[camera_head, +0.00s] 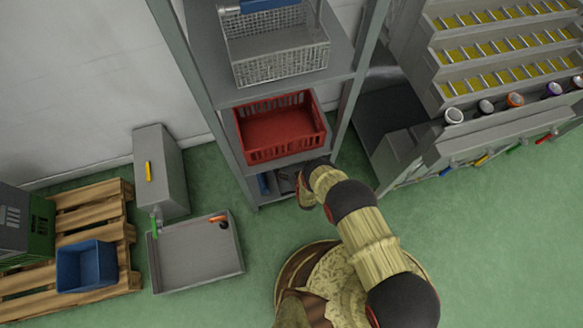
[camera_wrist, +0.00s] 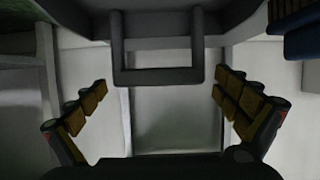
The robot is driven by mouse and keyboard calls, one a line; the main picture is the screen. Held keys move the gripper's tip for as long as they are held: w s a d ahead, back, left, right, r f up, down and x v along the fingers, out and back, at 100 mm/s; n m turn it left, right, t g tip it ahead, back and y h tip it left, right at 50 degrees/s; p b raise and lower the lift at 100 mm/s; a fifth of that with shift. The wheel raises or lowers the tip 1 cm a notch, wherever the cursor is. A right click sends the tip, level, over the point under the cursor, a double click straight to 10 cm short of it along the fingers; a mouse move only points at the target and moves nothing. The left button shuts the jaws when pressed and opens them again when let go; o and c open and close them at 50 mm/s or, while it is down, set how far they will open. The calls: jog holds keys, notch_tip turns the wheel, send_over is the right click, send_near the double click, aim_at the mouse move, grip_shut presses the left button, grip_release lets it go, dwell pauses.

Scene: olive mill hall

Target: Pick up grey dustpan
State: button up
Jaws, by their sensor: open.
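A grey dustpan (camera_wrist: 157,76) shows at the top of the wrist view, with its squared loop handle toward me. The cross bar of the handle lies between my fingertips, with a gap on either side. My gripper (camera_wrist: 160,82) is open, with brown pads on both fingers, and nothing is clamped in it. In the head view my arm reaches down to the lowest level of the grey shelf rack, below the red crate. There the dustpan is mostly hidden by the arm and the shelf above, and I cannot make out its outline.
A red crate (camera_head: 249,150) sits on the shelf just above my wrist, and a wire basket (camera_head: 275,55) higher up. A blue item (camera_head: 264,184) lies left of my gripper on the low shelf. A grey tray (camera_head: 195,282) stands on the floor, left, near a wooden pallet (camera_head: 122,230).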

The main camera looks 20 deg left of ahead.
jog(key=b+x, duration=0.1)
jog(key=x, duration=0.2)
jog(key=b+x, duration=0.2)
jog(key=x, duration=0.1)
jog(key=shift+s+d+f, duration=0.1)
jog(key=shift+d+f, duration=0.05)
jog(key=shift+f, duration=0.25)
jog(key=shift+w+a+b, duration=0.2)
jog(key=shift+w+b, duration=0.1)
jog(key=shift+w, duration=0.05)
jog(key=shift+c, duration=0.4)
jog(key=c, duration=1.7)
